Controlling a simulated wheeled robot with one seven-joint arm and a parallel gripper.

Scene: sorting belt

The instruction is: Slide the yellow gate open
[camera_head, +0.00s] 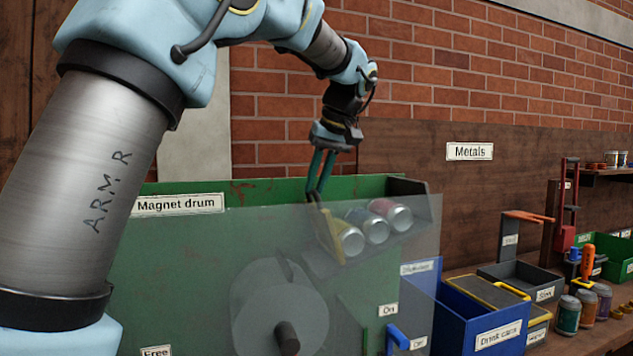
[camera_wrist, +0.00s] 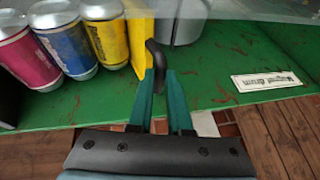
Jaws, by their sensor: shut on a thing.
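The yellow gate (camera_head: 328,238) is an upright plate at the lower left end of the sloped can chute, behind a clear panel. In the wrist view the gate (camera_wrist: 141,36) has a dark curved handle (camera_wrist: 156,56). My gripper (camera_head: 313,194) reaches down from above, its teal fingers shut on that handle; the fingertips also show in the wrist view (camera_wrist: 160,82).
The green magnet drum housing (camera_head: 190,260) surrounds the chute, with a grey drum (camera_head: 277,312) in front. A blue lever (camera_head: 397,338) sits by On and Off labels. A blue drink cans bin (camera_head: 478,320) and other bins stand to the right.

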